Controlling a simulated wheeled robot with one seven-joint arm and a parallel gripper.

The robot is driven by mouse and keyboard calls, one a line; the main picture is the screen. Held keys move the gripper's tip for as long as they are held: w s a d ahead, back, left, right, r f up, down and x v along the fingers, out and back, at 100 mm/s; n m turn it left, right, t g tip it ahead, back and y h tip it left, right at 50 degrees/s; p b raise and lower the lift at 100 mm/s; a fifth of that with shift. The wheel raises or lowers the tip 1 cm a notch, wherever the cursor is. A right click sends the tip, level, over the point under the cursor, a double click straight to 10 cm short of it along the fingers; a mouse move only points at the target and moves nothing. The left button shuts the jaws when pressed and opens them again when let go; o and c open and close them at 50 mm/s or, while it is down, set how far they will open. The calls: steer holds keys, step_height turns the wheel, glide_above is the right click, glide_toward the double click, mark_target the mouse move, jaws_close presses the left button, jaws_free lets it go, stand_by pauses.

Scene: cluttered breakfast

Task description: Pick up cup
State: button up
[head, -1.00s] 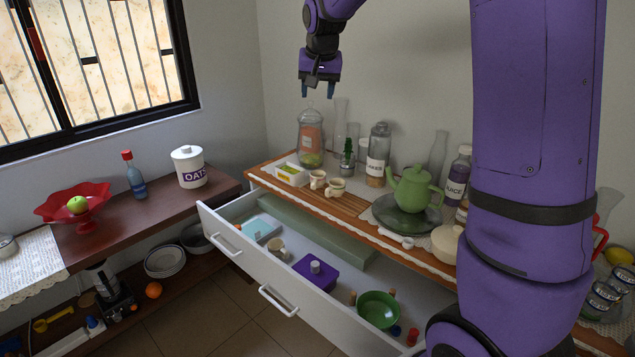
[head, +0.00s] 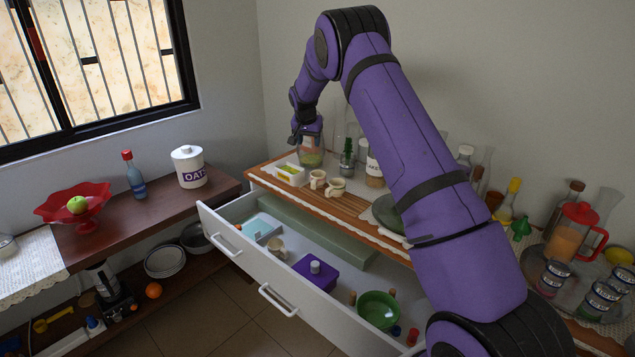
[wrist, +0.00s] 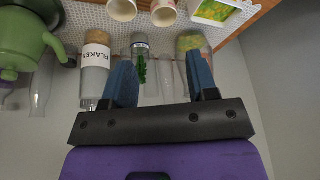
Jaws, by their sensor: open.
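Two small beige cups stand side by side on the wooden counter: a left cup (head: 317,179) and a right cup (head: 336,187). In the wrist view these cups, one cup (wrist: 122,9) and the other cup (wrist: 164,11), show at the top edge, partly cut off. Another beige cup (head: 276,246) is in the open drawer. My gripper (head: 305,138) is above the back of the counter, near the glass jar, apart from the cups. In the wrist view my gripper (wrist: 158,65) has its blue fingers spread with nothing held between them.
A glass jar (head: 311,155), a small cactus (head: 347,158) and a flakes bottle (wrist: 95,70) stand close behind the cups. The open drawer (head: 240,255) juts out below. A green teapot (wrist: 28,45) shows in the wrist view.

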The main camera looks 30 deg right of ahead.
steer(key=m, duration=0.1)
glide_toward(313, 182)
steer(key=x, duration=0.5)
steer(key=shift+s+a+f, duration=0.2)
steer(key=shift+s, duration=0.1)
steer(key=shift+h, duration=0.3)
steer(key=shift+w+x, duration=0.15)
steer(key=shift+x, duration=1.2)
steer(key=shift+w+x, duration=0.1)
steer(key=shift+x, duration=1.2)
steer(key=shift+d+r, duration=0.1)
steer(key=shift+d, duration=0.05)
steer(key=shift+c, duration=0.4)
jaws_close()
